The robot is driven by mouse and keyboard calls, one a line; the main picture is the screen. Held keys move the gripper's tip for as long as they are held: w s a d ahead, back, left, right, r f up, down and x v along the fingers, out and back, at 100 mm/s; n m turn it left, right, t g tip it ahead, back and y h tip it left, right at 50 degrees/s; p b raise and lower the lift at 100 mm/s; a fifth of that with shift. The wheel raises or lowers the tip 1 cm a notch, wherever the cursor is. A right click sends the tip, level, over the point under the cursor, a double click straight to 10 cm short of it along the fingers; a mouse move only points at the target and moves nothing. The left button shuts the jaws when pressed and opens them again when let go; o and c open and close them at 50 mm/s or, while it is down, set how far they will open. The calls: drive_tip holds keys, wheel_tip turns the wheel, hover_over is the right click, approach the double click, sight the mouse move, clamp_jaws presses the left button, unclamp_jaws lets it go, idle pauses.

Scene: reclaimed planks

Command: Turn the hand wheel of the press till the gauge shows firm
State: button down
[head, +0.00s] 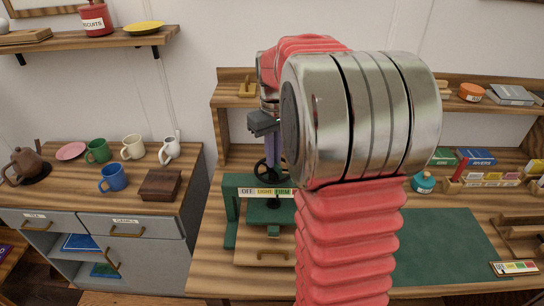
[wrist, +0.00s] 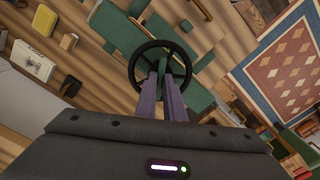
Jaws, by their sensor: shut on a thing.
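The green press (head: 231,205) stands on the bench, partly hidden behind my arm. Its black hand wheel (head: 260,172) is at the top and shows as a spoked ring in the wrist view (wrist: 187,62). The gauge strip (head: 265,192) on the press front reads OFF, LIGHT and FIRM; I cannot make out where its pointer stands. My gripper (head: 273,163) comes down on the wheel from above. In the wrist view its two purple fingers (wrist: 161,77) are shut on the wheel near its middle. The exact contact at the fingertips is hard to see.
A dark green mat (head: 450,248) lies right of the press. A card with coloured marks (head: 515,268) lies at the bench's front right. A grey cabinet with mugs and a wooden box (head: 160,185) stands left. A shelf (head: 490,85) runs behind the bench.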

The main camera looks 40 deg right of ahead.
drive_tip(key=shift+m, duration=1.1)
drive_tip(key=c, duration=1.9)
unclamp_jaws()
drive_tip(key=shift+o, duration=0.2)
wheel_tip(320, 180, up, 14)
drive_tip(key=shift+f, duration=0.15)
